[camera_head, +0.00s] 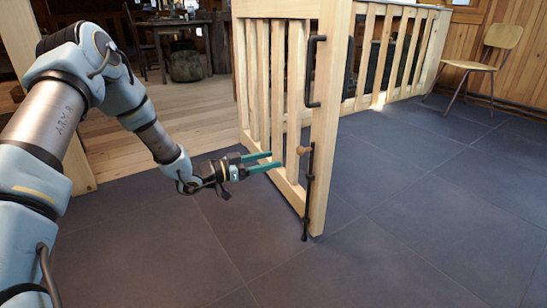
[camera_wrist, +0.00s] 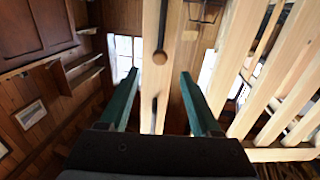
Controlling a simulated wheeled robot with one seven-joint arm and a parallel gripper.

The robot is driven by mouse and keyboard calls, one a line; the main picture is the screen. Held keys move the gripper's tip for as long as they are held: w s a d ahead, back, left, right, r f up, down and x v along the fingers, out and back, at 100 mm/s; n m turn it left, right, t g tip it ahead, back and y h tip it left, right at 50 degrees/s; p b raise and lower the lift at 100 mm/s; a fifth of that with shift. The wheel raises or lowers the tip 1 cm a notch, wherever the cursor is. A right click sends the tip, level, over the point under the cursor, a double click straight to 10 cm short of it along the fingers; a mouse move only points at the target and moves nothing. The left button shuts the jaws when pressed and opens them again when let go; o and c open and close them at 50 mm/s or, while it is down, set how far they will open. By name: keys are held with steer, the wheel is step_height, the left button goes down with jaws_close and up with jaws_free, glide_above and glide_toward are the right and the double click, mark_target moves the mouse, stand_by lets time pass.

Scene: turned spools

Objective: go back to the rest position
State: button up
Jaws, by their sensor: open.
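My gripper (camera_head: 276,160) is open and empty, held out low in front of the wooden gate (camera_head: 330,130). Its two green fingers point at the gate's end post, level with a small round wooden knob (camera_head: 304,150). In the wrist view the fingers stand apart, with the post (camera_wrist: 151,30) showing between them and the knob (camera_wrist: 160,58) just past the tips. A small gap seems to lie between tips and knob, though the exact distance is hard to tell. A black bolt rod (camera_head: 308,195) runs down the post below the knob, and a black pull handle (camera_head: 314,72) sits above.
A slatted wooden railing (camera_head: 400,50) runs behind the gate. A wooden chair (camera_head: 485,62) stands at the back right. A table (camera_head: 170,24) and a dark bag (camera_head: 186,66) are at the back left. The dark tiled floor (camera_head: 430,210) at right is clear.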

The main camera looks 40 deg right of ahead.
stand_by(0.4)
steer(key=w+a+r+n+t+y+p, duration=0.2)
steer(key=w+a+r+n+t+y, duration=0.15)
steer(key=w+a+t, duration=0.45)
steer(key=w+a+r+n+t+y+p, duration=0.1)
steer(key=w+a+n+y, duration=0.25)
steer(key=a, duration=0.45)
steer(key=w+a+r+n+t+y+p, duration=0.1)
steer(key=w+a+r+n+y, duration=0.2)
steer(key=a, duration=0.5)
steer(key=s+a+r+n+g+y+p, duration=0.1)
steer(key=s+a+r+n+y, duration=0.15)
steer(key=a, duration=0.55)
steer(key=s+a+r+n+y+p, duration=0.1)
steer(key=s+a+n+y, duration=0.15)
steer(key=a, duration=0.45)
steer(key=s+a+r+n+g+y+p, duration=0.1)
steer(key=s+a+r+n+g, duration=0.1)
steer(key=s+a, duration=0.4)
steer(key=s+a+r+n+g+y+p, duration=0.15)
steer(key=s+a, duration=0.25)
steer(key=s, duration=0.5)
step_height(320, 180, up, 38)
steer(key=w+p, duration=0.1)
steer(key=p, duration=3.6)
steer(key=shift+d+n, duration=0.35)
